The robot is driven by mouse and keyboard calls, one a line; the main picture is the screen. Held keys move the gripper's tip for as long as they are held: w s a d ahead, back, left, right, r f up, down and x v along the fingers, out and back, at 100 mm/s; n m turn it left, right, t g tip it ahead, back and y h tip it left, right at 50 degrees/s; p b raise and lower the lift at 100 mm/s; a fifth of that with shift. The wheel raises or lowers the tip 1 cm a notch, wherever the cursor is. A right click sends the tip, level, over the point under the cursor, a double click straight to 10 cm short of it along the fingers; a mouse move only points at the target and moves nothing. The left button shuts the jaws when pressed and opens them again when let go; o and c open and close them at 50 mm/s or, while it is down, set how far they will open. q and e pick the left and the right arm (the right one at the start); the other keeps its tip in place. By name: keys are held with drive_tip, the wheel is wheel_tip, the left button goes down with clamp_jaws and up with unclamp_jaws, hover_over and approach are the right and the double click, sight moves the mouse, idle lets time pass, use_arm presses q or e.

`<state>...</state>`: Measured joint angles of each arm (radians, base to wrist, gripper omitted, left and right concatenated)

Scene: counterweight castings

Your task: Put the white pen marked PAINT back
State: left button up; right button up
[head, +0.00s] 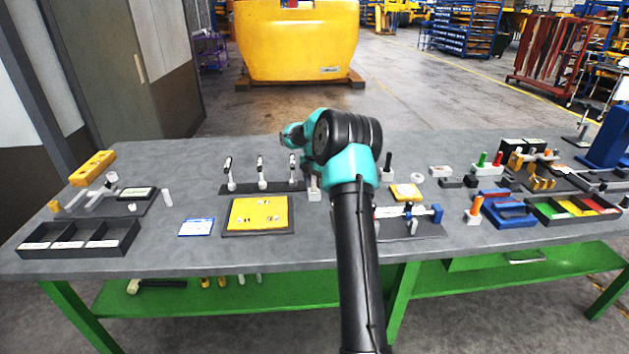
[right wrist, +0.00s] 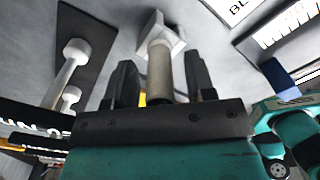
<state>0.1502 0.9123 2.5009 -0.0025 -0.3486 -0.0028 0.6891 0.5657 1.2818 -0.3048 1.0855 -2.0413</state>
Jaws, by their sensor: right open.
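My right gripper (right wrist: 158,85) is open. In the right wrist view a pale upright cylinder (right wrist: 160,70), likely the white pen, is between its two black fingers, with visible gaps on both sides. The cylinder's far end meets a white square block (right wrist: 158,35). In the head view this white block (head: 314,195) is on the bench beside the black strip, with the gripper (head: 292,138) above and behind it. No PAINT marking is legible. Another short white cylinder (head: 167,198) is on the bench at the left. My left gripper is not in view.
A black strip with several white-based toggle clamps (head: 262,180) is just left of the block. A yellow plate (head: 258,213) lies in front. A black tray (head: 78,240) sits at left. Fixtures and colored bins (head: 575,210) crowd the right.

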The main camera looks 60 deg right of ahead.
drive_tip(key=shift+r, duration=0.1)
wheel_tip(320, 180, up, 12)
drive_tip(key=shift+r, duration=0.1)
idle(0.6)
idle(0.5)
